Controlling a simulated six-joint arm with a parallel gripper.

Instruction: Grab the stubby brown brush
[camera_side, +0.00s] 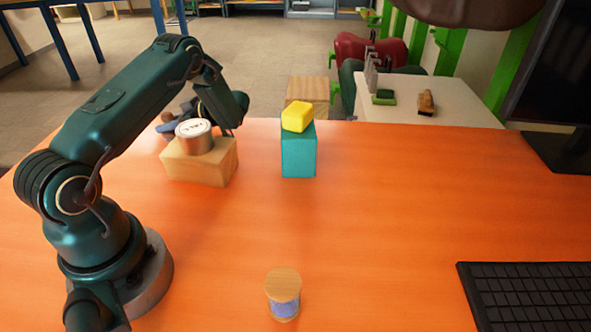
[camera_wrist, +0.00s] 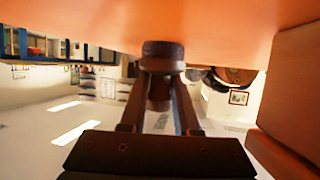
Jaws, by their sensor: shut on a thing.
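The stubby brown brush (camera_wrist: 163,58) is dark brown and round-ended in the wrist view, close to the orange surface. My gripper (camera_wrist: 160,88) is shut on it, with one finger on either side of its narrower part. In the side view my gripper is mostly hidden behind a wooden block and a tin, at the far left of the table. The brush cannot be made out clearly there.
The wooden block (camera_side: 200,165) carries a tin (camera_side: 195,137) right beside my gripper. A teal block (camera_side: 299,155) with a yellow block (camera_side: 297,117) on top stands to the right. A spool (camera_side: 283,295) and keyboard (camera_side: 527,295) lie nearer. The orange table's middle is clear.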

